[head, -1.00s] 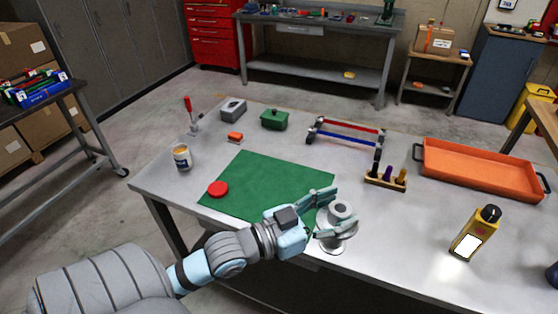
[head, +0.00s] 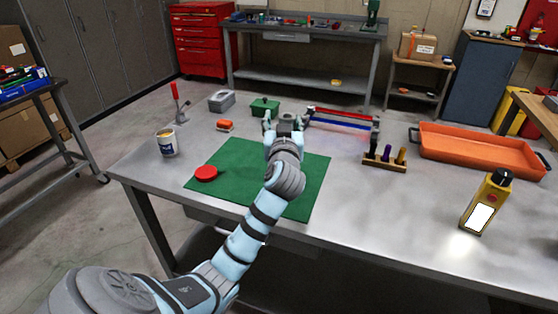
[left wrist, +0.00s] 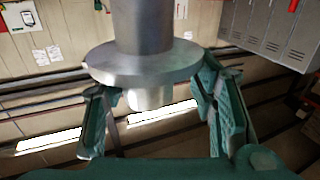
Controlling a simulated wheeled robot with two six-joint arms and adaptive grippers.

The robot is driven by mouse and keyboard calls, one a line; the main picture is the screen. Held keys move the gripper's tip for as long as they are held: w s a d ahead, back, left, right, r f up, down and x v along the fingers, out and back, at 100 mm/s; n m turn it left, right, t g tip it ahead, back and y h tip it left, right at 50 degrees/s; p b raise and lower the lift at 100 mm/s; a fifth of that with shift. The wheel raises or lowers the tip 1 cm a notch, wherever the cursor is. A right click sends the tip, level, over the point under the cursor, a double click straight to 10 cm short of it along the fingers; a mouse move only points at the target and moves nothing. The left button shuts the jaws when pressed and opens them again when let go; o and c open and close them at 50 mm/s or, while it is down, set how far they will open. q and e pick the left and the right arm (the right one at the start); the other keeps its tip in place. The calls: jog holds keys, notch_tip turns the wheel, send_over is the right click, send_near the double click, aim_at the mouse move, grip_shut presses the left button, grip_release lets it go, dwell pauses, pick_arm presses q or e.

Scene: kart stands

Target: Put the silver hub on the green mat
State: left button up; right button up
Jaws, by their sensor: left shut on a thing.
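My left gripper (head: 284,121) is shut on the silver hub (left wrist: 146,62), which fills the space between the green fingers in the left wrist view. The hub has a wide round flange with a thick shaft above and a short stub below. In the head view my own gripper and wrist largely hide it. The green mat (head: 312,185) lies flat on the metal table, and my arm crosses over it. The gripper shows over the mat's far edge; its height is hard to tell. My right gripper is not in view.
A red round lid (head: 206,173) sits on the mat's left part. Behind the mat are a green box (head: 264,106) and a rack with red and blue bars (head: 342,121). A paint can (head: 167,144) stands left. An orange tray (head: 478,152) and yellow device (head: 484,204) are at right.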

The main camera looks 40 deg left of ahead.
pick_arm(q)
notch_tip(320, 180, down, 10)
jog(key=shift+w+r+b, duration=0.1)
jog(key=shift+w+b, duration=0.05)
jog(key=shift+b, duration=1.1)
jog(key=o, duration=1.5)
jog(key=shift+d, duration=0.15)
jog(key=p+v, duration=0.1)
jog(key=v, duration=1.1)
